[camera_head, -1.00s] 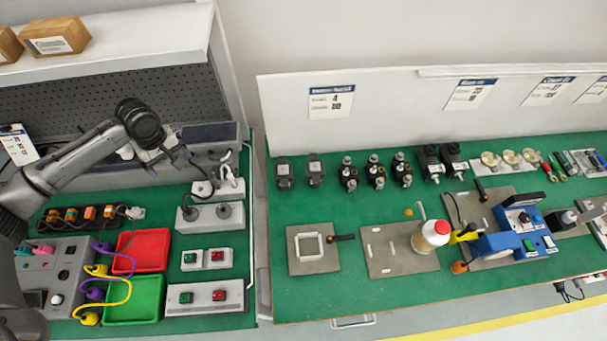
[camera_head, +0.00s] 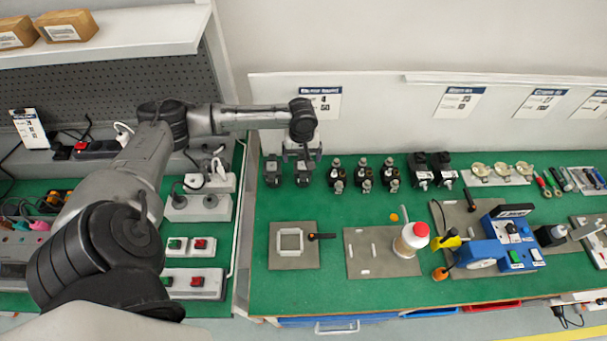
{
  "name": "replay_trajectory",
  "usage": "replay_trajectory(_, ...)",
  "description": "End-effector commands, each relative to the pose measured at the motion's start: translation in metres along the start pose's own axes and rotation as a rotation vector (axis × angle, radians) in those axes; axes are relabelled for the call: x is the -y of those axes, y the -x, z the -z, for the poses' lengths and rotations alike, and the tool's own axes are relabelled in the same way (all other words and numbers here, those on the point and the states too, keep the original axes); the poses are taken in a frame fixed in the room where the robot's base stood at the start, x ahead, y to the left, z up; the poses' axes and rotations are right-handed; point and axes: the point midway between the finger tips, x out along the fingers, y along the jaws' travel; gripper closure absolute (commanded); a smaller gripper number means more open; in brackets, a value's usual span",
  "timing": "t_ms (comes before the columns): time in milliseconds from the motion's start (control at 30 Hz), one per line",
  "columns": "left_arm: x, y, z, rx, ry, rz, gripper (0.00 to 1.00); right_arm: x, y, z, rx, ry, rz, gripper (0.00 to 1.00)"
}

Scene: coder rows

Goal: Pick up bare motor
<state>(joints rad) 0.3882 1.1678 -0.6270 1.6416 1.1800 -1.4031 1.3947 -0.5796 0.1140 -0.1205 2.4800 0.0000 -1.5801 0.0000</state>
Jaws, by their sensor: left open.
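Two dark, square motor-like parts stand at the back left of the right-hand green bench; I take them for the bare motors, a left one (camera_head: 272,172) and a right one (camera_head: 304,175). My left gripper (camera_head: 302,157) points down above the right one, with its fingers open. Its fingers partly overlap the top of that part in the picture, and I cannot tell whether they touch it. My right gripper is not in view.
Several black parts with metal tops (camera_head: 363,174) stand to the right, then two black blocks (camera_head: 421,168).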

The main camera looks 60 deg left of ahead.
Motion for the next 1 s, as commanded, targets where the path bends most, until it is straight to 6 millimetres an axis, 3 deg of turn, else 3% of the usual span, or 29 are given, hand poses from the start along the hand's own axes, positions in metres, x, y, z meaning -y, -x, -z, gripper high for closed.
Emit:
replay_trajectory(333, -0.001, -0.016, -0.001, 0.001, -0.001, 0.001, 0.06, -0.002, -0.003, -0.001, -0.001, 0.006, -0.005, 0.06)
replay_trajectory(700, -0.002, -0.058, -0.001, 0.0, -0.002, 0.001, 0.06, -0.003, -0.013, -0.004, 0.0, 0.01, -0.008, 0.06)
replay_trajectory(933, -0.002, -0.059, -0.001, -0.001, -0.002, 0.001, 0.06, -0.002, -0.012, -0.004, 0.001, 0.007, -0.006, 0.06)
replay_trajectory(1000, -0.002, -0.059, -0.001, -0.001, -0.002, 0.001, 0.12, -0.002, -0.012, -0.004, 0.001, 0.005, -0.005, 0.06)
